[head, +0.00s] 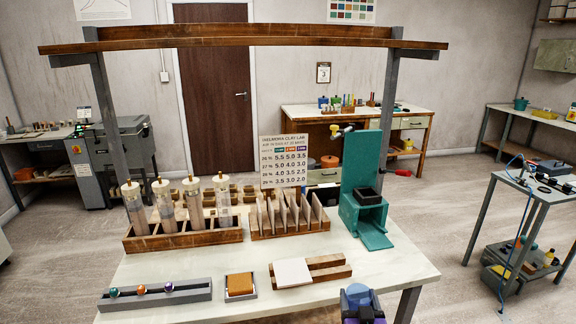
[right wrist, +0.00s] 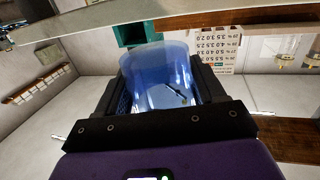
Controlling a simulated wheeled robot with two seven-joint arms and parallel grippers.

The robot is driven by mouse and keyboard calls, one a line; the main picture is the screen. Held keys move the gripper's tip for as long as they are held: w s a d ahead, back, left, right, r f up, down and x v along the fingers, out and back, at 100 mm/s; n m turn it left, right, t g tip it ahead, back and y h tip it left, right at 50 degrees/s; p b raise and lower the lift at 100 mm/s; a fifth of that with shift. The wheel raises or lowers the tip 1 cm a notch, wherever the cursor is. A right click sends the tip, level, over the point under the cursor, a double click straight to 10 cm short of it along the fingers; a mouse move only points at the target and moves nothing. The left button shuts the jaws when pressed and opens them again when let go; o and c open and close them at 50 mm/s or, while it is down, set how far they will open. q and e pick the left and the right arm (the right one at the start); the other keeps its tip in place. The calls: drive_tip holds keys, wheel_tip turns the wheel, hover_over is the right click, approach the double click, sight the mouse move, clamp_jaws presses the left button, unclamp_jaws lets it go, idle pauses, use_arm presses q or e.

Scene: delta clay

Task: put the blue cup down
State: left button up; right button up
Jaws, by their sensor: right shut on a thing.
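The blue cup (head: 357,296) is at the bottom of the head view, over the right part of the table's front edge. It is translucent and fills the middle of the right wrist view (right wrist: 158,80). My right gripper (head: 362,312), with a purple body, has its black fingers on both sides of the cup and is shut on it. The cup looks held clear of the white tabletop (head: 400,272), but the gap beneath it is hidden. A small dark shape shows through the cup wall; I cannot tell what it is. My left gripper is not in view.
A teal press (head: 366,200) stands at the table's right back. A wooden tile rack (head: 290,222) and a tube rack (head: 180,240) stand left of it. A white tile on wooden bars (head: 330,267), an orange sponge (head: 239,284) and a bead rail (head: 155,296) lie in front.

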drive_tip(key=shift+a+r+n+y+p, duration=0.15)
drive_tip(key=shift+a+r+y+p, duration=0.15)
drive_tip(key=shift+a+p, duration=0.3)
drive_tip(key=shift+a+r+n+y+p, duration=0.2)
drive_tip(key=shift+a+y+p, duration=0.1)
drive_tip(key=shift+a+p, duration=0.25)
use_arm(q)
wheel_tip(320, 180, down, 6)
drive_tip(key=b, duration=0.9)
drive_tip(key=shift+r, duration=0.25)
use_arm(e)
drive_tip(key=s+d+f+m+h, duration=0.1)
drive_tip(key=d+f+m+h, duration=0.1)
drive_tip(key=d, duration=0.5)
drive_tip(key=shift+d+f+g+h, duration=0.2)
drive_tip(key=shift+g+h, duration=0.1)
drive_tip(key=shift+h, duration=0.5)
drive_tip(key=shift+m, duration=0.25)
